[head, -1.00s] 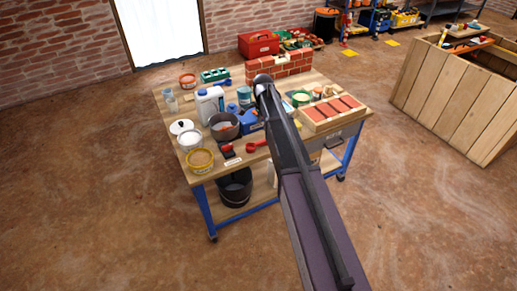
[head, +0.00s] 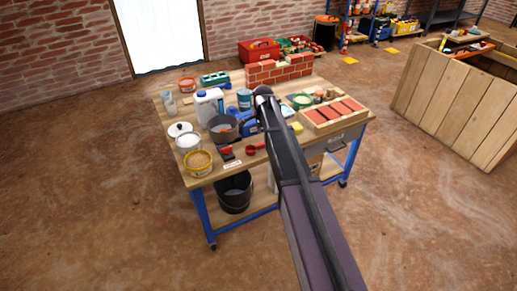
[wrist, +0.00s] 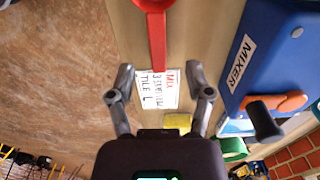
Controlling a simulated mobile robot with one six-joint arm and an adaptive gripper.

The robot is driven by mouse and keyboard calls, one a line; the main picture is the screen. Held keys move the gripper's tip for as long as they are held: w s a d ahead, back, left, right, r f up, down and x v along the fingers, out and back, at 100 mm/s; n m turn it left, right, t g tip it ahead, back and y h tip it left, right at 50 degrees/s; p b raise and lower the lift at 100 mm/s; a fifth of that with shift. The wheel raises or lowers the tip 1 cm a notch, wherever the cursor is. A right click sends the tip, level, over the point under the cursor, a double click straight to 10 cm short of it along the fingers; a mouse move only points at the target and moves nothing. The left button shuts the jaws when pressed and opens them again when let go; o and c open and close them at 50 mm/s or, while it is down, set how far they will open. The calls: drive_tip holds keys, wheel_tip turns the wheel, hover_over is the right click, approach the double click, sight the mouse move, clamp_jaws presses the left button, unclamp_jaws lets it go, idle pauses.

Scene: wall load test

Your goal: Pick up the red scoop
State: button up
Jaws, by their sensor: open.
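The red scoop (head: 255,149) lies on the workbench (head: 240,178) near its front edge, bowl to the left, with the handle running right towards my arm. In the wrist view its bowl (wrist: 153,5) is cut off by the top edge and its red handle (wrist: 158,45) points down. My gripper (wrist: 161,78) is open and empty, its fingers spread either side of a printed white card (wrist: 157,90). The handle's end lies between and just beyond the fingertips, apart from both. In the head view my arm hides the gripper.
A blue mixer (wrist: 285,55) is close on the right in the wrist view. A yellow block (wrist: 178,122) lies near the right finger. Left of the scoop in the head view are a grey bucket (head: 223,128) and an open yellow tub (head: 199,163). A brick tray (head: 335,112) stands right.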

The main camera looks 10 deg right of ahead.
sight(263, 143)
drive_tip(key=shift+s+d+f+b, duration=0.1)
drive_tip(key=shift+s+f+b, duration=0.05)
drive_tip(key=shift+f+b, duration=2.5)
clamp_jaws()
